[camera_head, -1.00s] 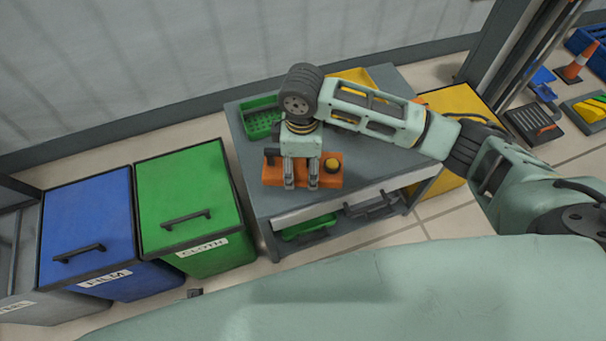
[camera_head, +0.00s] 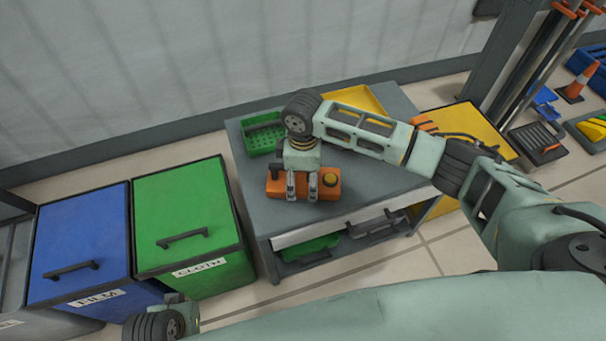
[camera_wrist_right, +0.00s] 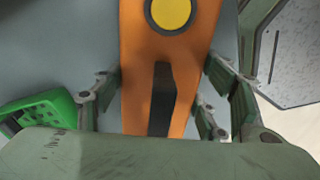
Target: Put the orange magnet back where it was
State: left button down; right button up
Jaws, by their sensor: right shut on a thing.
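The orange magnet (camera_head: 332,186) is a block with a yellow round knob and a dark bar. It is over the front part of the grey cart top (camera_head: 375,190). My right gripper (camera_head: 302,194) comes down on it from above and is shut on it. In the right wrist view the magnet (camera_wrist_right: 136,60) lies between the two fingers (camera_wrist_right: 155,98), with its yellow knob at the top of the picture. I cannot tell whether its underside touches the cart top. Part of my left arm shows at the bottom left of the head view; its gripper is out of view.
A green tray (camera_head: 262,142) and a yellow tray (camera_head: 354,98) stand at the back of the cart. Green (camera_head: 190,208) and blue (camera_head: 80,235) lidded bins stand left of the cart. A yellow box (camera_head: 478,130) stands to its right. The cart top right of the magnet is clear.

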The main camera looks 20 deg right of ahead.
jog(key=shift+w, duration=0.1)
jog(key=o, duration=2.1)
jog(key=shift+r, duration=0.5)
notch_tip(320, 180, up, 10)
jog(key=p, duration=0.3)
jog(key=shift+f, duration=0.15)
pick_arm(q)
jog(key=s+f, duration=0.3)
jog(key=f, duration=0.7)
jog(key=shift+a+g, duration=0.15)
jog(key=shift+g, duration=0.15)
pick_arm(e)
jog(key=shift+r, duration=0.7)
pick_arm(q)
jog(key=shift+s, duration=0.1)
